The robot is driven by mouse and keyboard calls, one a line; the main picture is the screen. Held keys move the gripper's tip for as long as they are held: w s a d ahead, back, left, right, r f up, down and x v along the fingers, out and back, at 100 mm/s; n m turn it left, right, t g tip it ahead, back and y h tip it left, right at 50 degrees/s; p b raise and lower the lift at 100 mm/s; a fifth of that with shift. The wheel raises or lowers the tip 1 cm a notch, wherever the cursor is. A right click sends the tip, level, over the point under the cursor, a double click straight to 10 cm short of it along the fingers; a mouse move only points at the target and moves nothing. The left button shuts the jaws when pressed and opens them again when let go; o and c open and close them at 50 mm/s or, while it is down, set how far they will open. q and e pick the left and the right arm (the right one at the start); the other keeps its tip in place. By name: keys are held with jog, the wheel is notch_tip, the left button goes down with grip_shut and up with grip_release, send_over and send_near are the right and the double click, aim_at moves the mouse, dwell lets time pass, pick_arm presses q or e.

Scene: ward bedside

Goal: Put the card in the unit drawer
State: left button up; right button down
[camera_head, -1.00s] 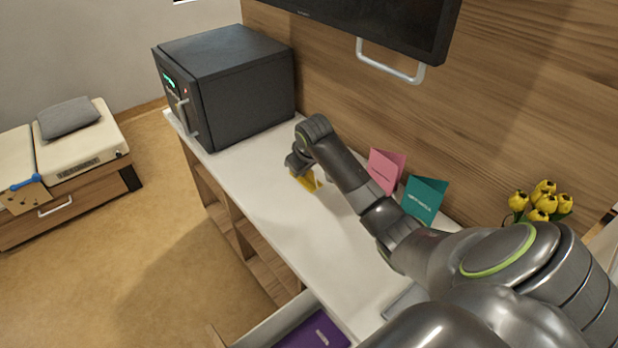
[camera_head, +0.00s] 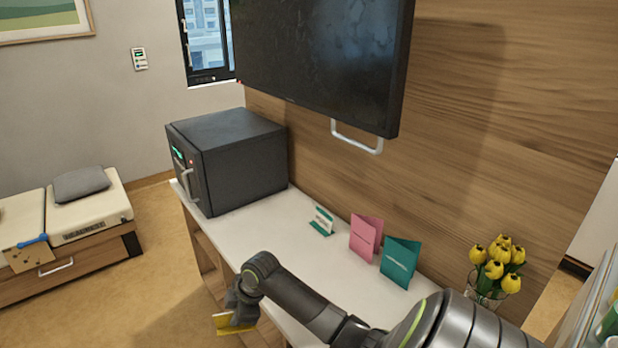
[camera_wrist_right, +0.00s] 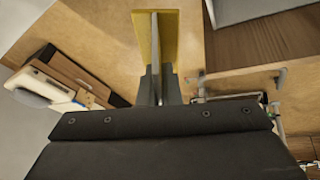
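A yellow card (camera_head: 234,324) is in my right gripper (camera_head: 240,305), past the front edge of the counter and above the floor. In the right wrist view the yellow card (camera_wrist_right: 170,32) stands between the two fingers (camera_wrist_right: 158,85), which are shut on it. A pink folded card (camera_head: 366,236) and a teal folded card (camera_head: 400,262) stand upright on the counter. The unit drawer is not in the head view. A pale grey panel (camera_wrist_right: 245,9) in the right wrist view may be part of it; I cannot tell. My left gripper is not in view.
The white counter (camera_head: 270,224) carries a dark safe-like box (camera_head: 230,160), a small white and green card on a stand (camera_head: 322,220) and yellow tulips (camera_head: 497,262). A wall screen (camera_head: 320,60) with a handle hangs above. Open floor (camera_head: 160,270) lies to the left.

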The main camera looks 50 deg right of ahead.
jog(key=s+a+f+n+g+p, duration=0.1)
jog(key=s+a+f+n+g, duration=0.15)
jog(key=s+a+n, duration=0.4)
jog(key=s+a+f+n+g+p, duration=0.1)
jog(key=s+a+f+n+g, duration=0.15)
jog(key=s+n, duration=0.65)
jog(key=s+a+f+n+g+p, duration=0.1)
jog(key=s+a+f+n+g, duration=0.15)
jog(key=s+a+n, duration=0.4)
jog(key=shift+n+g, duration=0.35)
jog(key=shift+n, duration=0.05)
jog(key=f+b, duration=0.6)
jog(key=f, duration=0.1)
jog(key=s+d+f+b, duration=0.1)
jog(key=f+b, duration=0.6)
jog(key=f, duration=0.1)
jog(key=f+b, duration=0.6)
jog(key=f, duration=0.1)
jog(key=shift+s+d+f, duration=0.15)
jog(key=shift+d+f, duration=0.1)
jog(key=shift+d, duration=0.1)
notch_tip(320, 180, down, 4)
jog(key=shift+b, duration=0.85)
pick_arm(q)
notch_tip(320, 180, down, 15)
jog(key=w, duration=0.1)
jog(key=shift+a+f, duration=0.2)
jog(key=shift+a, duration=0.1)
pick_arm(e)
jog(key=shift+f, duration=0.25)
